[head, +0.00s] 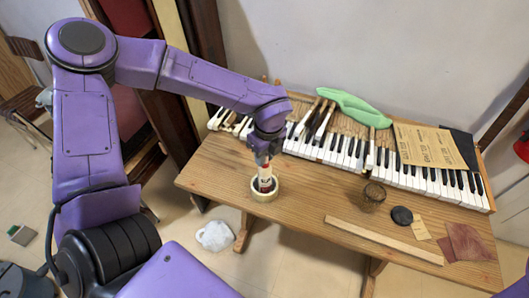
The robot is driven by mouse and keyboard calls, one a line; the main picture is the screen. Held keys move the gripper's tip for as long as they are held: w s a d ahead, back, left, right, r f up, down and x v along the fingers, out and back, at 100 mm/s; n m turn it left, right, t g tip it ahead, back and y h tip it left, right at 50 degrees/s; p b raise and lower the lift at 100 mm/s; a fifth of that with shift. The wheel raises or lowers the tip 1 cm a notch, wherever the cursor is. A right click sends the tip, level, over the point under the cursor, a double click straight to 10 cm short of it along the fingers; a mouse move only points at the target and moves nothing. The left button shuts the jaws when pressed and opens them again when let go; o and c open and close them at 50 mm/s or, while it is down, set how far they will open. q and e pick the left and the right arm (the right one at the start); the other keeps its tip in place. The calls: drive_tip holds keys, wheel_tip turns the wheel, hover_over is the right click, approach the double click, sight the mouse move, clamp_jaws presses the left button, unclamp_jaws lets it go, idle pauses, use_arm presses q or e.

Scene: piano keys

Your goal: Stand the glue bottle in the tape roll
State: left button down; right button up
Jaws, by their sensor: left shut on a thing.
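The glue bottle (265,177), white and red with a dark mark, is upright at the left part of the wooden table. My left gripper (264,160) is shut on its top from above. The tape roll (264,195), a cream ring, lies flat on the table directly below the bottle. The bottle's lower end appears within the ring's opening; I cannot tell whether it rests on the table. My right gripper is not in view.
Piano keys (425,182) run along the back of the table (310,194).

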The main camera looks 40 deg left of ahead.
use_arm(q)
drive_tip(key=shift+d, duration=0.1)
drive_tip(key=shift+f, duration=0.2)
drive_tip(key=c, duration=0.9)
unclamp_jaws()
drive_tip(key=shift+r, duration=0.25)
drive_tip(key=r, duration=0.4)
drive_tip(key=d+r+b, duration=0.1)
drive_tip(key=r, duration=0.3)
drive_tip(key=r+b, duration=0.1)
drive_tip(key=r, duration=0.3)
drive_tip(key=shift+s+d, duration=0.15)
drive_tip(key=shift+s, duration=0.05)
